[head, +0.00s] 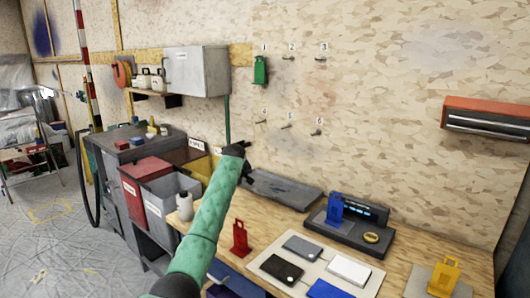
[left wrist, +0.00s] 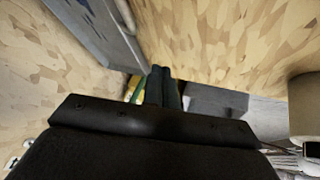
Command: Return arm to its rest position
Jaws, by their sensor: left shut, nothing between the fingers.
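My left arm, in a green patterned sleeve, comes up from the bottom of the head view. Its dark left gripper (head: 246,168) is in front of the wall, above the back of the workbench (head: 215,248), near a dark grey tray (head: 285,191). In the left wrist view the two fingers (left wrist: 164,78) lie together, shut and empty. The exact gap between the gripper and the tray cannot be told. My right arm and gripper are not in view.
A green tag (head: 261,70) hangs on hook 1; other hooks look bare. A red tag (head: 240,238) stands right of my arm. A blue tag (head: 335,208) is on a dark device (head: 349,232), a yellow tag (head: 444,277) at right. Red (head: 145,186) and grey bins stand left.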

